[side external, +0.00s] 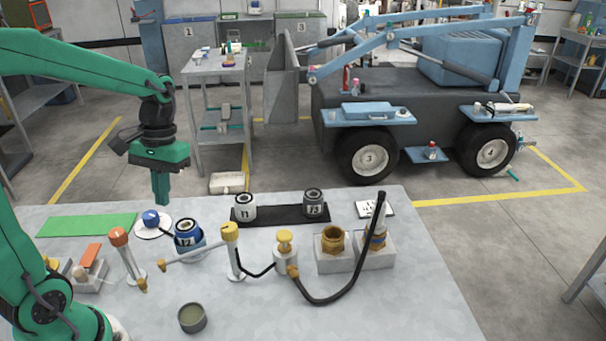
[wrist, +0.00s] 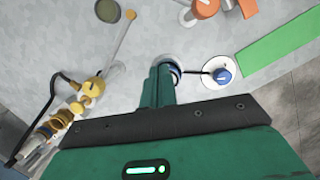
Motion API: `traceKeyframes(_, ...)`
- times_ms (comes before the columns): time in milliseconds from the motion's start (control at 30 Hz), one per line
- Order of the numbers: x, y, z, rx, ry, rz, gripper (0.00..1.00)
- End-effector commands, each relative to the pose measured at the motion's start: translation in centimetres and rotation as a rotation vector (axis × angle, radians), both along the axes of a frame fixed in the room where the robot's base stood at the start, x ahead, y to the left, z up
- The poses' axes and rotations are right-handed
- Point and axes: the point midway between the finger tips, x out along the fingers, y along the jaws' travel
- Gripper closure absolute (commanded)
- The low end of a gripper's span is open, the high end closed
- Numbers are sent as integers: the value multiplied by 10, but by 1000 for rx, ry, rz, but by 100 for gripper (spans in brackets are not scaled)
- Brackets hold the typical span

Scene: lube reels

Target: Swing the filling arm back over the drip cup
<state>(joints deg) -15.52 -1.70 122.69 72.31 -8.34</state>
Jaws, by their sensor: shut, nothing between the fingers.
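The filling arm (side external: 195,250) is a thin pale rod running left from a yellow-capped post (side external: 230,245) to a yellow tip (side external: 162,265). In the wrist view the rod (wrist: 118,42) passes beside the drip cup, not over it. The drip cup (side external: 192,318), a round grey-green cup, stands at the table's front; it also shows at the wrist view's top edge (wrist: 108,10). My gripper (side external: 160,202) is shut and empty, pointing down above the table's back left, well apart from the filling arm. In the wrist view its fingers (wrist: 160,85) partly hide the blue can.
The blue can 12 (side external: 188,236) stands behind the rod. A blue cap (side external: 151,217) rests on a white disc. An orange-topped post (side external: 118,237) stands left. Cans stand on a black mat (side external: 280,217).

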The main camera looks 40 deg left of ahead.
Motion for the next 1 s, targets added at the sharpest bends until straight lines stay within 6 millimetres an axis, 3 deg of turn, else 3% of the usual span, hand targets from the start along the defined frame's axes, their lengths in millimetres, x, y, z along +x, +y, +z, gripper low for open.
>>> traceKeyframes(167,0,1,5,-1,0,0,100)
traceKeyframes(400,5,-5,5,8,-12,-4,55)
traceKeyframes(467,10,-11,6,14,-23,-7,47)
traceKeyframes(1000,60,-107,20,61,-206,-19,47)
